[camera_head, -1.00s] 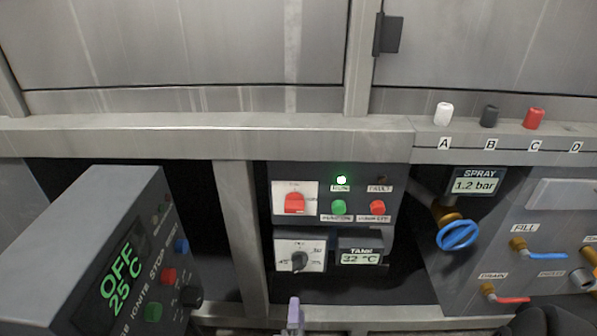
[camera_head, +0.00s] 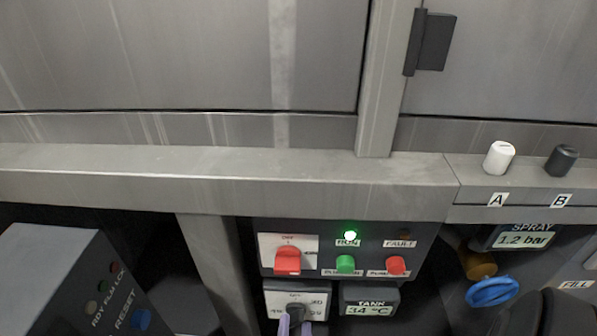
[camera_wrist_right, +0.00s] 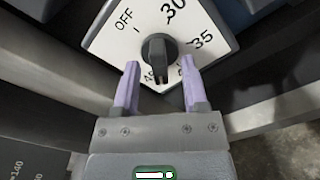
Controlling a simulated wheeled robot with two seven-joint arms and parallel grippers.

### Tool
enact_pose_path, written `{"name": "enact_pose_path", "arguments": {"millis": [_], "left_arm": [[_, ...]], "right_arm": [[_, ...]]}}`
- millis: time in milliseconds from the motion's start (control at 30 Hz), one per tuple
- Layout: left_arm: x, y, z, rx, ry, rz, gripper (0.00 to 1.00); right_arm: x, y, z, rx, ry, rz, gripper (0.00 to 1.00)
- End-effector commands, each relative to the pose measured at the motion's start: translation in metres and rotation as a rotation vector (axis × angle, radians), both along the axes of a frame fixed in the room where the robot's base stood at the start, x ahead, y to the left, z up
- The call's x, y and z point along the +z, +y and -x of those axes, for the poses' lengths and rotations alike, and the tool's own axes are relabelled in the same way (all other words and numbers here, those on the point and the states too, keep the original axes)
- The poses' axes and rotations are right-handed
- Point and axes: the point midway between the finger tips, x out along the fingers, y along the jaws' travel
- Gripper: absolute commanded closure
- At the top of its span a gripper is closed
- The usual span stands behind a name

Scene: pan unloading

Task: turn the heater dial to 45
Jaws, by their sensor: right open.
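The heater dial is a black knob (camera_wrist_right: 158,54) on a white plate (camera_wrist_right: 108,42) marked OFF, 30, 35 and further numbers partly covered by the knob and fingers. The knob's long grip points down towards my gripper in the wrist view; which number it marks I cannot tell. In the head view the dial (camera_head: 296,309) sits low, below the red switch. My right gripper (camera_wrist_right: 161,88) is open, its two lilac fingertips just below the knob, one to each side. The fingertips also show at the head view's bottom edge (camera_head: 294,326). My left gripper is out of view.
The tank display (camera_head: 371,309) beside the dial reads 34 °C. Above are a red rotary switch (camera_head: 287,261), a lit green lamp (camera_head: 350,234), a green button (camera_head: 345,264) and a red button (camera_head: 396,266). A steel ledge (camera_head: 220,180) runs above; a grey control box (camera_head: 50,280) stands left.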

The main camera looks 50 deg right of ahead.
Motion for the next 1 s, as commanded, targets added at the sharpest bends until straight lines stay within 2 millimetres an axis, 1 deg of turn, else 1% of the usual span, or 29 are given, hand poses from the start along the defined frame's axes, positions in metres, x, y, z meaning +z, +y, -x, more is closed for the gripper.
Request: {"name": "enact_pose_path", "arguments": {"millis": [167, 333, 367, 400, 467, 500, 567, 600, 633, 867, 1000], "left_arm": [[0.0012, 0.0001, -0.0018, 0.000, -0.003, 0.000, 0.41], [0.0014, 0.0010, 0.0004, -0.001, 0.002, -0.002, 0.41], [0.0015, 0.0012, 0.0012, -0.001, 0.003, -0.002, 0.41], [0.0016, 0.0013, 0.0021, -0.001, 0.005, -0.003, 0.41], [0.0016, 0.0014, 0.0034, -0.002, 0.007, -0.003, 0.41], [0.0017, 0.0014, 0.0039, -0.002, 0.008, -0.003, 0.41], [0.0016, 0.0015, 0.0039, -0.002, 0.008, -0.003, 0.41], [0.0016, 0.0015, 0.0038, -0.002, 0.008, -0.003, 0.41], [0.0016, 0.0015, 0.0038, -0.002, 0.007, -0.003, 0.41], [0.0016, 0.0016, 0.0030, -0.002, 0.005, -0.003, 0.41], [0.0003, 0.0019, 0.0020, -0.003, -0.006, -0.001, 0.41]], "right_arm": [[0.0001, 0.0028, 0.0016, 0.001, -0.001, 0.000, 0.44], [0.0002, 0.0027, 0.0016, 0.001, -0.001, 0.000, 0.44], [0.0002, 0.0027, 0.0016, 0.001, -0.001, 0.000, 0.46], [0.0002, 0.0026, 0.0016, 0.001, -0.001, 0.000, 0.55], [0.0002, 0.0026, 0.0016, 0.000, -0.001, -0.001, 0.67], [0.0002, 0.0025, 0.0015, 0.000, -0.001, -0.001, 0.76], [0.0002, 0.0025, 0.0015, 0.000, -0.001, -0.001, 0.89], [0.0002, 0.0025, 0.0015, 0.000, -0.001, -0.001, 0.97], [0.0002, 0.0025, 0.0016, 0.000, -0.001, -0.001, 1.00], [0.0003, 0.0024, 0.0015, -0.001, -0.008, -0.006, 1.00], [0.0004, 0.0019, 0.0018, -0.002, -0.138, -0.117, 1.00]]}}
